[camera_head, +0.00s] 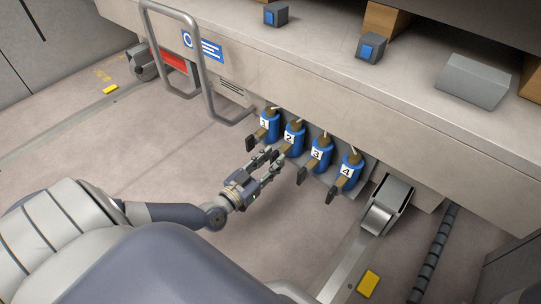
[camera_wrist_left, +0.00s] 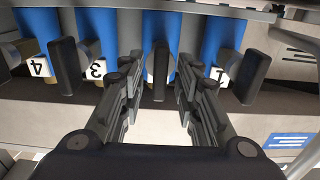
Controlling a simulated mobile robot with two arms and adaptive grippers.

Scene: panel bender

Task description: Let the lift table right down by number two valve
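The number two valve (camera_head: 293,138) is a blue cylinder with a white label, second from the left in a row under the grey machine edge. Its dark lever (camera_wrist_left: 160,72) hangs down in the middle of the left wrist view and partly covers the label. My left gripper (camera_head: 271,158) is open, with its fingertips at this lever. In the left wrist view the two fingers (camera_wrist_left: 158,88) stand on either side of the lever, with gaps showing. I cannot tell how deep the lever sits between them. My right gripper is in neither view. I cannot identify the lift table for certain.
Number one valve (camera_head: 268,126) is close on the left; number three (camera_head: 320,154) and number four (camera_head: 350,171) are on the right, with similar dark levers. A bent grey tube rail (camera_head: 207,70) stands at left. A grey metal bracket (camera_head: 388,205) stands at right.

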